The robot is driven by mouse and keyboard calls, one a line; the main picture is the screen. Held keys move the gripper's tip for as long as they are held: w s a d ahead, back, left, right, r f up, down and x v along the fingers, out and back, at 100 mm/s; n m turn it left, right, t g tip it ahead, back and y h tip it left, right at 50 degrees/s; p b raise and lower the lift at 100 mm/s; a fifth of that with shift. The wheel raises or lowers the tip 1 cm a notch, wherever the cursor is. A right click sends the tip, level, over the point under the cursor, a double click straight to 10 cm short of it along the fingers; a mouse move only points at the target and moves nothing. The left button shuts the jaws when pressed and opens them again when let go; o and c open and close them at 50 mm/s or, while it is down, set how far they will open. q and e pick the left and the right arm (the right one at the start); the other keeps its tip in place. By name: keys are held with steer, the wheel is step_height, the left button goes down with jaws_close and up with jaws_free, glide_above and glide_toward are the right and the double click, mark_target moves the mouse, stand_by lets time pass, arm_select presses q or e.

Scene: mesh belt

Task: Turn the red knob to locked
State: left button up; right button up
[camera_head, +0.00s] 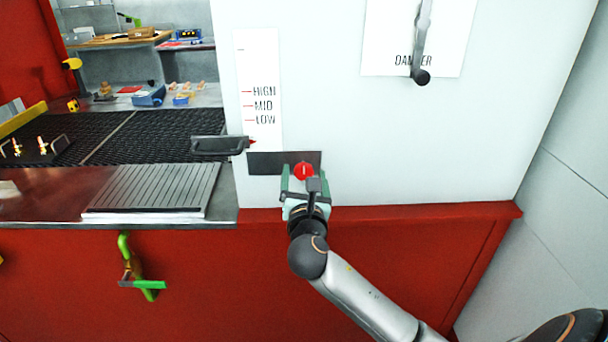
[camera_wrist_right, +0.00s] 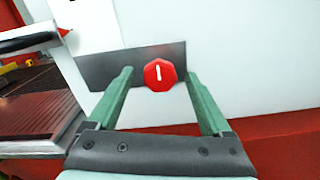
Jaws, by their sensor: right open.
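The red knob (camera_head: 304,171) sits on a dark plate (camera_head: 262,163) on the white panel. It has a white line mark that stands near upright, tilted slightly, in the right wrist view (camera_wrist_right: 160,75). My right gripper (camera_head: 300,176) is in front of the knob, its fingers open on either side. In the right wrist view the open fingers (camera_wrist_right: 158,85) frame the knob with gaps on both sides and do not appear to touch it. No locked label is readable. My left gripper does not show in the head view.
A black handle (camera_head: 219,145) juts from the panel left of the knob, beside a HIGH, MID, LOW scale (camera_head: 263,80). A DAMPER lever (camera_head: 421,45) hangs at upper right. A red ledge (camera_head: 420,212) runs below. A grey ribbed plate (camera_head: 155,188) lies left.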

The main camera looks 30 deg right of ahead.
steer(key=shift+w+d, duration=0.2)
steer(key=shift+w, duration=0.05)
jaws_close()
stand_by(0.6)
